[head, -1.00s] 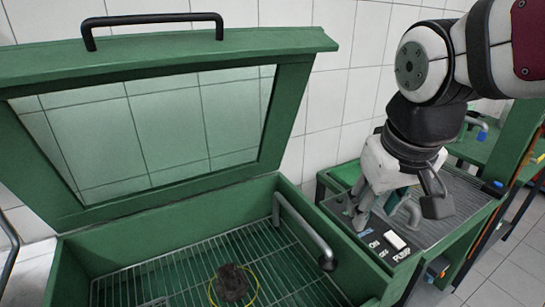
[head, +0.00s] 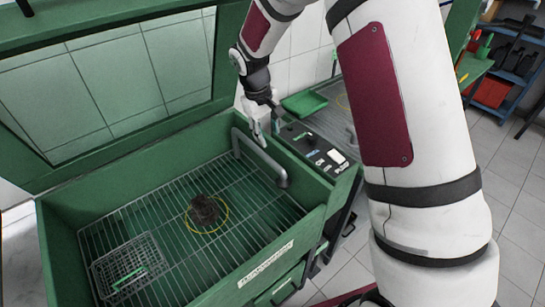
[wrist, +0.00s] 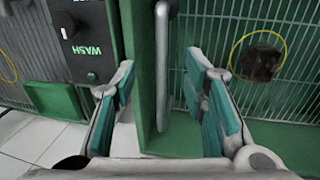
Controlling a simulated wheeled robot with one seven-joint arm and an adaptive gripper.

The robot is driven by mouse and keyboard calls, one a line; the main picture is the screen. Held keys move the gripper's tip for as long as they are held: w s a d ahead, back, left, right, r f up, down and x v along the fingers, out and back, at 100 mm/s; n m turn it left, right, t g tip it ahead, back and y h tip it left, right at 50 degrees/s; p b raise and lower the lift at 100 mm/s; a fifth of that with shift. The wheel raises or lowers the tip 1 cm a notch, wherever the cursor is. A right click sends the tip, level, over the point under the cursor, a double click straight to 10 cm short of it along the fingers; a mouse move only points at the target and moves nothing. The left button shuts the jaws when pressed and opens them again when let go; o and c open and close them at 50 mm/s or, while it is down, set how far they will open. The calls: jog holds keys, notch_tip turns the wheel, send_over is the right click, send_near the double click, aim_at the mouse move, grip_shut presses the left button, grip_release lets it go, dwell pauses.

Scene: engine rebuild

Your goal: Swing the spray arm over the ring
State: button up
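The spray arm (head: 262,160) is a grey bent pipe on the right wall of the green wash tub. Its free end points toward the front right, apart from the ring. The thin yellow ring (head: 227,222) lies on the tub's wire grate around a dark, dirty part (head: 205,209). My gripper (head: 259,134) is at the right wall, near the rear part of the spray arm. In the wrist view, my gripper (wrist: 160,70) is open, and the spray arm (wrist: 163,110) shows in the gap between its fingers. I see no clear contact. The ring (wrist: 233,55) is right of the fingers.
The tub's glazed lid (head: 125,75) stands open at the back. A wire basket (head: 106,265) sits at the grate's front left. A control panel (head: 317,148) with a white switch is right of the tub wall. The grate between ring and spray arm is clear.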

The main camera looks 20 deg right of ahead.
aim_at(274, 163)
jog(key=f, duration=0.4)
jog(key=w+d+f+p, duration=0.1)
jog(key=f, duration=0.4)
jog(key=d+f+p, duration=0.1)
jog(key=f, duration=0.4)
jog(key=shift+w+d+f, duration=0.15)
jog(key=shift+f, duration=0.1)
grip_shut()
